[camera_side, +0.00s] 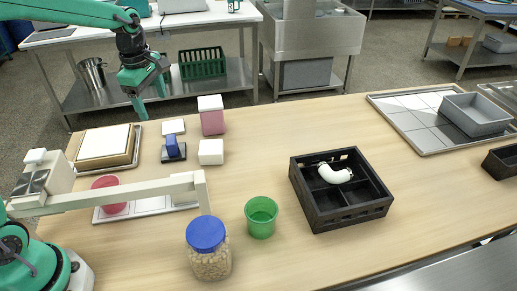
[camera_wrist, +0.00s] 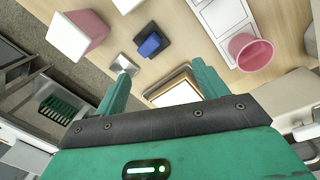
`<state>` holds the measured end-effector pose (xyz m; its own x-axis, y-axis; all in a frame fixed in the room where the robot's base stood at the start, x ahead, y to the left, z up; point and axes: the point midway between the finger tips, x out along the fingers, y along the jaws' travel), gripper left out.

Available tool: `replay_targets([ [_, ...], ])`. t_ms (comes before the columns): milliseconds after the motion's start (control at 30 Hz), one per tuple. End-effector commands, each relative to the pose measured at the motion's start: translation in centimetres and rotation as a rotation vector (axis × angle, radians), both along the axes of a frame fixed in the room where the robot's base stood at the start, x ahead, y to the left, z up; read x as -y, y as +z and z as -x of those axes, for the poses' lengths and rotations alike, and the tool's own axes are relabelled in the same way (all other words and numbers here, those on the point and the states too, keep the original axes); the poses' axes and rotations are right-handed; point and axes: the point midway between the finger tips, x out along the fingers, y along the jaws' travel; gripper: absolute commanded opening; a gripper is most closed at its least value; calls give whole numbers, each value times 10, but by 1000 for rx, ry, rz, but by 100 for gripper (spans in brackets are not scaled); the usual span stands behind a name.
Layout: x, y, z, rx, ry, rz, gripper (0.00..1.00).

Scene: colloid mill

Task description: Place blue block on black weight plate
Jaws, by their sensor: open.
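The blue block (camera_side: 171,144) stands on the small black weight plate (camera_side: 174,156) at the left of the table.
A pink box with a white top (camera_side: 212,120), a white block (camera_side: 211,152) and a framed stack (camera_side: 105,147) surround the plate. A pink cup (camera_side: 108,188), jar (camera_side: 208,250), green cup (camera_side: 261,216) and black divided box (camera_side: 340,208) stand nearer. The table's back middle is clear.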

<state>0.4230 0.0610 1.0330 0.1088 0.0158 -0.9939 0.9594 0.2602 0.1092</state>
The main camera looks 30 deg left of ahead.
Motion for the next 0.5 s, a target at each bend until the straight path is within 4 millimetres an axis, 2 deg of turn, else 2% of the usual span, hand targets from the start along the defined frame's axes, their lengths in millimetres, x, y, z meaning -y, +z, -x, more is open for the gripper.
replay_targets([
  [33,5,10,10,21,-80,-12,72],
  [200,18,31,41,74,-364,-60,72],
  [500,37,53,98,160,-854,-181,72],
])
